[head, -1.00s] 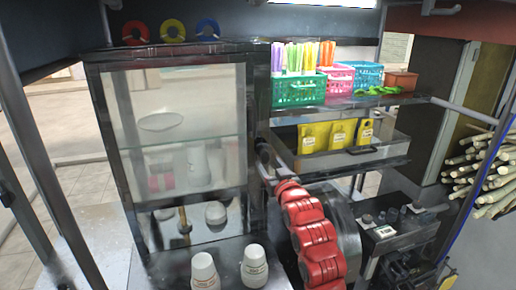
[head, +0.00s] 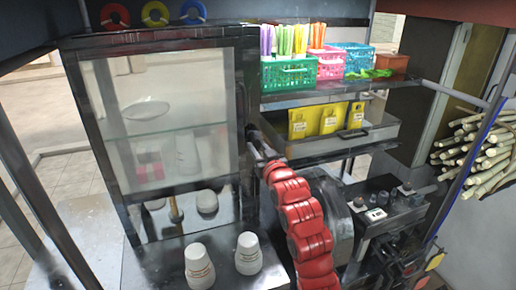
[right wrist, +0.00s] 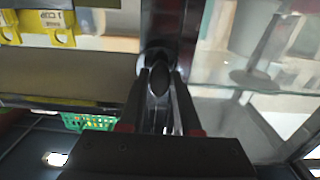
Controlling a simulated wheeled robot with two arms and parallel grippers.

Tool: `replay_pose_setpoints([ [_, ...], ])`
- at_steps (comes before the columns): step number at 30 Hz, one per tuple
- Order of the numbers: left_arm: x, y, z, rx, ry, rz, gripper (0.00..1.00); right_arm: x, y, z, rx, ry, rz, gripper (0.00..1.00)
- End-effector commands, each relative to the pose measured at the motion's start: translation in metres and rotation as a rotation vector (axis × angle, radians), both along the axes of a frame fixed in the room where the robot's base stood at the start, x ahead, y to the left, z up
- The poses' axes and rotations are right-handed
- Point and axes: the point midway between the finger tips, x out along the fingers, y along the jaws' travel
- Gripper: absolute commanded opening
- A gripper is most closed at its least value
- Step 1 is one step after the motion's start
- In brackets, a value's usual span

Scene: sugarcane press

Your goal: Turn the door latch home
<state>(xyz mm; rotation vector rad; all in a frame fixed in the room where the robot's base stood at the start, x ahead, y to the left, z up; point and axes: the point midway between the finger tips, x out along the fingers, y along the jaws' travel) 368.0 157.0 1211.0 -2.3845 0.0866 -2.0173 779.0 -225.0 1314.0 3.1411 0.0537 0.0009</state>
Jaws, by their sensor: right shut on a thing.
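The glass door (head: 165,118) with its dark frame covers the front of the cabinet at the left of the head view and looks closed. The latch shows in the right wrist view as a dark rounded knob (right wrist: 158,84) on a dark upright post, between my fingers. My right gripper (head: 254,135) is at the door's right edge, shut on the latch; it also shows in the right wrist view (right wrist: 159,78). The gripper hides most of the latch, so its exact angle is hard to tell. My left gripper is not in view.
White cups (head: 199,267) stand on the counter in front of the cabinet. Right of it are a shelf with a green basket (head: 290,74) and a pink basket (head: 331,69), and a tray with yellow packets (head: 328,119). Sugarcane stalks (head: 480,145) are at the far right.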

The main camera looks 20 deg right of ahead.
Motion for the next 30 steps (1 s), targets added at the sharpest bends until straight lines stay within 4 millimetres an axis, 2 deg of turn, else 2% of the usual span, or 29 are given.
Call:
replay_pose_setpoints([
  [8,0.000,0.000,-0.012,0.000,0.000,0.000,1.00,0.000,0.000,-0.003,-0.035,-0.003,0.000,0.00],
  [14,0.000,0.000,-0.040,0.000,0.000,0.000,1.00,0.000,0.000,-0.008,-0.140,-0.006,0.000,0.00],
  [21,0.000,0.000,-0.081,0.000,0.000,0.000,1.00,0.000,0.000,-0.009,-0.346,-0.014,0.000,0.00],
  [30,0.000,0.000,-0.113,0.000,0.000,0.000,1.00,0.000,-0.001,-0.005,-0.630,-0.022,0.000,0.00],
])
